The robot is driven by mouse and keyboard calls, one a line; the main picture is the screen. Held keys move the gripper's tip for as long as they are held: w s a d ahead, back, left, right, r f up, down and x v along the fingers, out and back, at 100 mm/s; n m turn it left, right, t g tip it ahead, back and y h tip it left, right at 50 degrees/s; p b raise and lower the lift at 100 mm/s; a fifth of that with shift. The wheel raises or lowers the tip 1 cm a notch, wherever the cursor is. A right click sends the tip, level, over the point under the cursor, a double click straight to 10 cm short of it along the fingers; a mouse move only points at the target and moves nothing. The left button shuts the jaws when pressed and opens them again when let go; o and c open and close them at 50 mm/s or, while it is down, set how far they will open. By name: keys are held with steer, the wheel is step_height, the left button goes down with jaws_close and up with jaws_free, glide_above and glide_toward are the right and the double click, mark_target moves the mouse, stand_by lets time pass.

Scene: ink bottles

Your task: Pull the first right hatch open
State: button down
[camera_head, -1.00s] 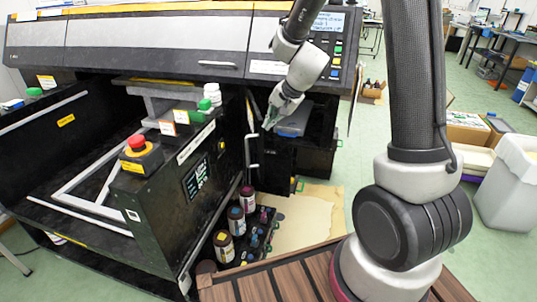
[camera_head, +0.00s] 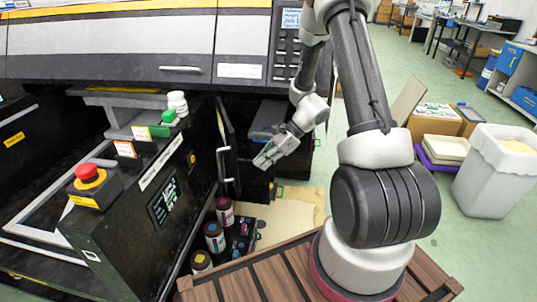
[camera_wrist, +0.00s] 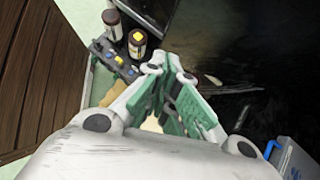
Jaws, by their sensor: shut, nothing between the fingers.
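The black hatch (camera_head: 230,122) with a silver bar handle (camera_head: 224,165) stands ajar on the front of the large printer, in the middle of the head view. My gripper (camera_head: 261,161) is to the right of the handle, apart from it in the picture. The wrist view shows its green-padded fingers (camera_wrist: 172,100) drawn together with nothing between them. The dark surface at the right of the wrist view is too unclear to name with certainty. The hatch's inner face and the space behind it are mostly hidden.
Ink bottles (camera_head: 214,238) stand in a black tray on the floor below the hatch, also in the wrist view (camera_wrist: 137,43). A control box with a red button (camera_head: 87,172) is left. A white bin (camera_head: 485,180) stands right.

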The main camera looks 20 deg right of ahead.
steer(key=w+a+f, duration=0.1)
steer(key=a+f, duration=0.2)
steer(key=a, duration=0.4)
steer(key=w+a, duration=0.1)
steer(key=a, duration=0.9)
steer(key=shift+w, duration=0.3)
